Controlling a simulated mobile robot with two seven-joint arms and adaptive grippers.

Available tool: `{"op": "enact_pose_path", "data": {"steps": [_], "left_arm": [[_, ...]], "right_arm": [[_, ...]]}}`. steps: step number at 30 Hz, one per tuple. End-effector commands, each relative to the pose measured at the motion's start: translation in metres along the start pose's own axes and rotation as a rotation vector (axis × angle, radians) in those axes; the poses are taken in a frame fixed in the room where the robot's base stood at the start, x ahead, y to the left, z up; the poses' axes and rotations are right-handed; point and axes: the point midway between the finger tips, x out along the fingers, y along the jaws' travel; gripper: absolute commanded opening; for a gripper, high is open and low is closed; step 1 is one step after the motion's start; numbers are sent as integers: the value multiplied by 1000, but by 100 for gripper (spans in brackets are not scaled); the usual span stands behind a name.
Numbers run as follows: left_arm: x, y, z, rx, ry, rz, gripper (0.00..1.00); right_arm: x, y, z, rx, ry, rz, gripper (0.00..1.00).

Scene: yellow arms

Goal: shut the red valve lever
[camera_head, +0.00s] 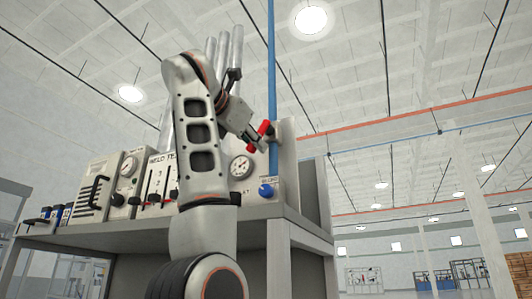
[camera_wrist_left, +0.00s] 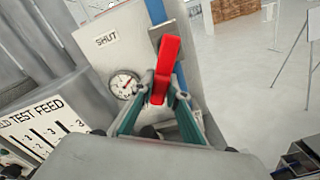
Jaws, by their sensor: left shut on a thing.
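The red valve lever (camera_head: 264,128) is at the upper right of the panel, beside a blue vertical pipe (camera_head: 272,75). It slants from upper right to lower left in the head view. In the left wrist view the lever (camera_wrist_left: 167,62) runs from between the fingers up the picture. My left gripper (camera_head: 256,141) is shut on the lever, and its fingertips (camera_wrist_left: 160,88) sit on both sides of it. A SHUT label (camera_wrist_left: 107,40) is on the pale panel left of the lever. The lever's pivot is mostly hidden. My right gripper is in neither view.
A round gauge (camera_head: 240,168) and a blue knob (camera_head: 265,190) are on the panel below the lever. Other panels with a black handle (camera_head: 92,192) and sliders stand left on the grey bench (camera_head: 255,212). Right of the bench is open hall space.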

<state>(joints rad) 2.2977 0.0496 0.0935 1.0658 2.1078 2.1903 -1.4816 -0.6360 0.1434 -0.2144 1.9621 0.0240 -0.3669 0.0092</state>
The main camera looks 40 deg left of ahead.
Motion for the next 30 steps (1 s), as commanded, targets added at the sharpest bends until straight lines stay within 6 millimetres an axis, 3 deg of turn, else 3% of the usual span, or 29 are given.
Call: {"op": "enact_pose_path", "data": {"steps": [7, 30], "left_arm": [[0, 12, 2, 233, 2, -1, 0], [0, 40, 20, 893, 0, 0, 0]], "right_arm": [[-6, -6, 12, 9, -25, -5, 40], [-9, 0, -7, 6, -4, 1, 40]]}}
